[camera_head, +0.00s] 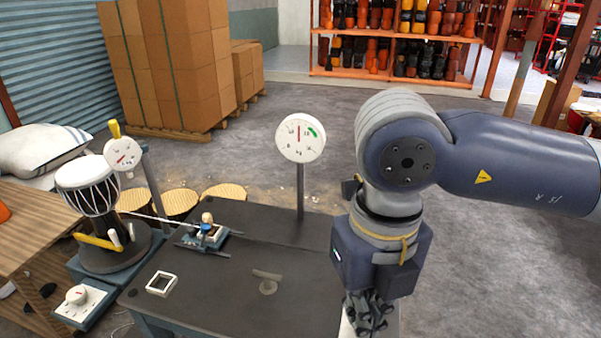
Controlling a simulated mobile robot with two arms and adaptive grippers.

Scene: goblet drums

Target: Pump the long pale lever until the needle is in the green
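A round white gauge (301,151) stands on a post at the back of the dark table. Its red needle points almost straight up, left of the green arc at the upper right of the dial. A thin pale rod (160,218) runs from the drum stand to a small blue fixture (206,234); I cannot tell if it is the lever. My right gripper (369,322) points down at the table's front right. A pale surface shows beside its fingers, but whether they hold anything is hidden. My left gripper is not in view.
A white goblet drum (88,188) sits on a stand at left, beside a smaller gauge (122,154). A white square frame (162,284) lies on the dark table (225,300). A white dial box (80,302) is at lower left. The table's middle is mostly clear.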

